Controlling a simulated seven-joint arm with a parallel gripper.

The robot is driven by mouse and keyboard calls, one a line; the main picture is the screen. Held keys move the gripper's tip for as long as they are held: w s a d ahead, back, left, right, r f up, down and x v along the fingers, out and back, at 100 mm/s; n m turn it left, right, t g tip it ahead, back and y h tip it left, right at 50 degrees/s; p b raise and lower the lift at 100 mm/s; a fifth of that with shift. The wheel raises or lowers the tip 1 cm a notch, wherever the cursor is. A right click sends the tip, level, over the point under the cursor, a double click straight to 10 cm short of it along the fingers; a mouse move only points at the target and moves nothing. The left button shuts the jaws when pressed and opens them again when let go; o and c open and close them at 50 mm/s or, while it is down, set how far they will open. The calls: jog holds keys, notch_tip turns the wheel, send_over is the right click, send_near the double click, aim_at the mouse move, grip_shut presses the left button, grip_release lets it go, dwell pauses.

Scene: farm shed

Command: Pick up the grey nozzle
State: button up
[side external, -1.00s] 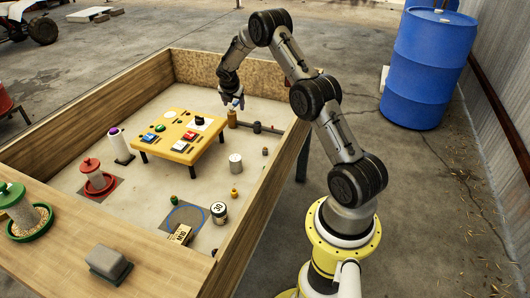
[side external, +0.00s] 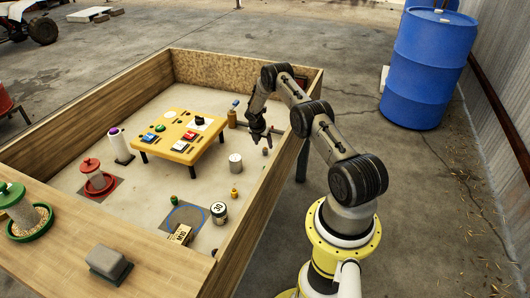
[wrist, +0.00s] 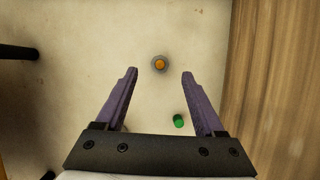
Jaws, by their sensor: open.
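In the side view my gripper (side external: 262,140) is over the right part of the box floor, near the right wall. I cannot pick out the nozzle there; my gripper may hide it.
The wooden wall (wrist: 275,80) runs along the right. A pale grey can (side external: 235,163) and a small orange bottle (side external: 234,193) stand nearby. The yellow table (side external: 172,142) is to the left.

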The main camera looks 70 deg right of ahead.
aim_at(265, 148)
jog(key=shift+x, duration=2.75)
jog(key=shift+d, duration=0.15)
jog(key=shift+c, duration=0.2)
jog(key=shift+r, duration=0.1)
grip_shut()
